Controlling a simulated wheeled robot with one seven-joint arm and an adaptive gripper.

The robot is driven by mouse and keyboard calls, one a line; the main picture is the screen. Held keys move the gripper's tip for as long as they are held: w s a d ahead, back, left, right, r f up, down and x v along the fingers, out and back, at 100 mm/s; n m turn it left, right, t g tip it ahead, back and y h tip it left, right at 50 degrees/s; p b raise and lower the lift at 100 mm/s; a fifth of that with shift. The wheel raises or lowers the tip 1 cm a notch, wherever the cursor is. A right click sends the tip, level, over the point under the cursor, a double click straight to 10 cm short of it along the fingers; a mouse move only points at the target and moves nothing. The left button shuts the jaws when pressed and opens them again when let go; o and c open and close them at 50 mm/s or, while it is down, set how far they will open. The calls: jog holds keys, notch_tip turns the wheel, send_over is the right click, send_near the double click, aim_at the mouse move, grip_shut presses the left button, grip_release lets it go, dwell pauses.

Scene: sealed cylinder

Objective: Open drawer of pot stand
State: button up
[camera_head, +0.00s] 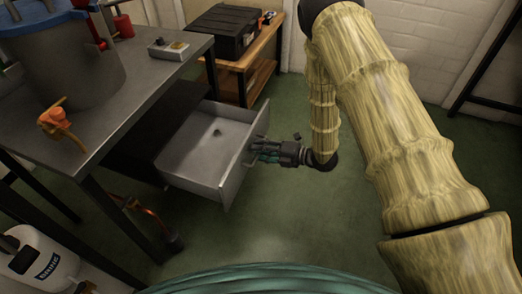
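The pot stand (118,140) is a dark metal table on the left. Its grey metal drawer (188,178) is pulled well out toward the right, and its inside shows. A small dark object (217,132) is inside, near the drawer's back wall. My gripper (254,155) is at the drawer's front panel (238,170), on its outer side. The fingers point left and seem to be at the panel. The handle is hidden or too small to see, and I cannot tell whether the fingers close on it.
A large grey pot (72,65) stands on the pot stand, with an orange valve (62,125) low on its side. A wooden table (243,70) with a black case (224,30) is behind. A white container (38,262) is at lower left. Green floor (300,215) right of the drawer is clear.

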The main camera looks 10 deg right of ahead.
jog(key=v, duration=1.1)
jog(key=shift+s+d, duration=0.2)
jog(key=shift+d, duration=0.15)
jog(key=s+d+f+m+h, duration=0.3)
jog(key=s+f+m+h, duration=0.75)
jog(key=f+m, duration=0.65)
jog(key=s+d+m+g+h, duration=0.1)
jog(key=s+m+g+h, duration=0.4)
jog(key=s+m, duration=1.45)
jog(key=s+r+n+g+y+p, duration=0.1)
jog(key=s+r+n+p, duration=0.1)
jog(key=r+p, duration=1.5)
jog(key=s+r+n+g+p, duration=0.1)
jog(key=s+r+n+p, duration=0.1)
jog(key=r+p, duration=1.5)
jog(key=shift+s+d+n+y+p, duration=0.2)
jog(key=shift+s+n+y+p, duration=0.15)
jog(key=shift+n+p, duration=0.5)
jog(key=shift+w+r, duration=0.1)
